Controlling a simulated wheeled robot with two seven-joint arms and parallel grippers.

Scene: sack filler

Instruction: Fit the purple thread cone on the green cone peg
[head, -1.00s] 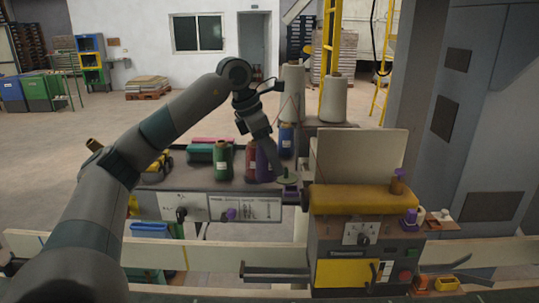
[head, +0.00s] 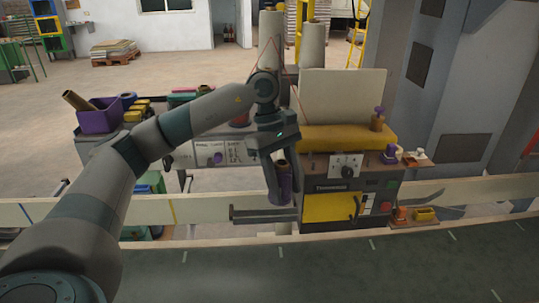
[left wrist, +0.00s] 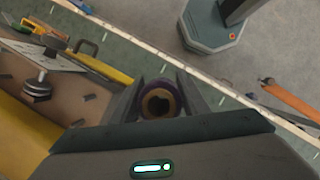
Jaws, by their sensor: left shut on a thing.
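My left gripper (head: 280,188) is shut on the purple thread cone (head: 285,186). It holds the cone roughly upright in front of the left side of the sack machine, apart from the table. In the left wrist view the cone (left wrist: 160,100) sits between the two fingers, its brown ring-shaped end with a dark hole facing the camera. I cannot make out the green cone peg in either current view; my arm and gripper cover part of the table and machine edge. My right gripper is not in view.
The machine (head: 345,170) with its yellow panel stands right of the held cone. Two tall white thread cones (head: 312,45) stand behind. A purple bin (head: 98,120) sits on the left table. A pale rail (head: 420,193) runs across below; the dark belt (head: 330,265) in front is clear.

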